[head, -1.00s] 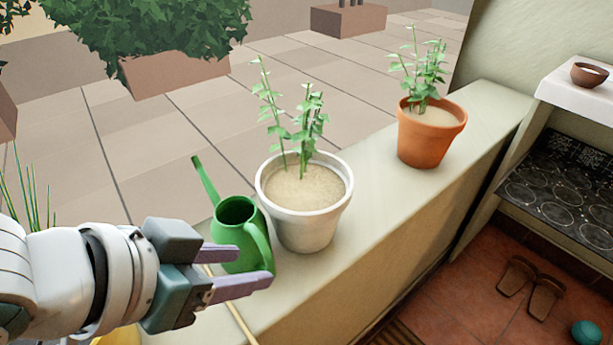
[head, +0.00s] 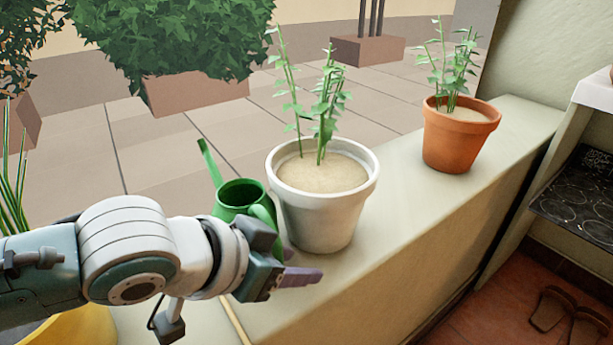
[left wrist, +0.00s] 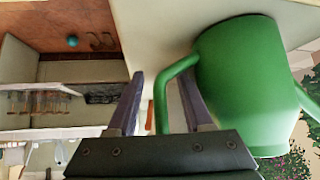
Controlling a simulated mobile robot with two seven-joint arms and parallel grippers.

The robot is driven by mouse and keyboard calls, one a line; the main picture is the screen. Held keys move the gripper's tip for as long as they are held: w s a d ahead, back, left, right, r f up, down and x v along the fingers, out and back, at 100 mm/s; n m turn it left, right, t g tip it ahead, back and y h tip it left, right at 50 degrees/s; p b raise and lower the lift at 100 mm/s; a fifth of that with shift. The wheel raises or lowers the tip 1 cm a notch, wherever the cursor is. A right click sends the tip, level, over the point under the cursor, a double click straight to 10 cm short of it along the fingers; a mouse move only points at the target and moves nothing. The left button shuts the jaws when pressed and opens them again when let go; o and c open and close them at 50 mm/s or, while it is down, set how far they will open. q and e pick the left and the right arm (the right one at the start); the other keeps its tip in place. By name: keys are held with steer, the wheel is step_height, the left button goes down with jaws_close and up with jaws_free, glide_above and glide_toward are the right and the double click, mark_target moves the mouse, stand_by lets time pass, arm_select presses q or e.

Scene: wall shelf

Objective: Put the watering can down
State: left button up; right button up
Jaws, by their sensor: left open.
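The green watering can (head: 238,194) stands upright on the pale wall ledge, just left of the white pot (head: 325,215). In the head view, my left gripper (head: 303,268) is in front of the can and hides its lower part. In the left wrist view, the can (left wrist: 245,85) fills the right side. Its handle shows between the two spread fingers of my left gripper (left wrist: 160,78), with one finger between the handle and the body. The fingers are open and do not clamp the handle. My right gripper is not in view.
The ledge (head: 410,215) has bare room between the white pot and a terracotta pot (head: 458,138) farther right. A yellow pot (head: 75,328) is at the lower left, partly behind my arm. A shelf unit (head: 590,95) stands at the right.

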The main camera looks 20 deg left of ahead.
arm_select(q)
steer(key=shift+c, duration=0.2)
jaws_close()
steer(key=shift+f, duration=0.1)
stand_by(1.2)
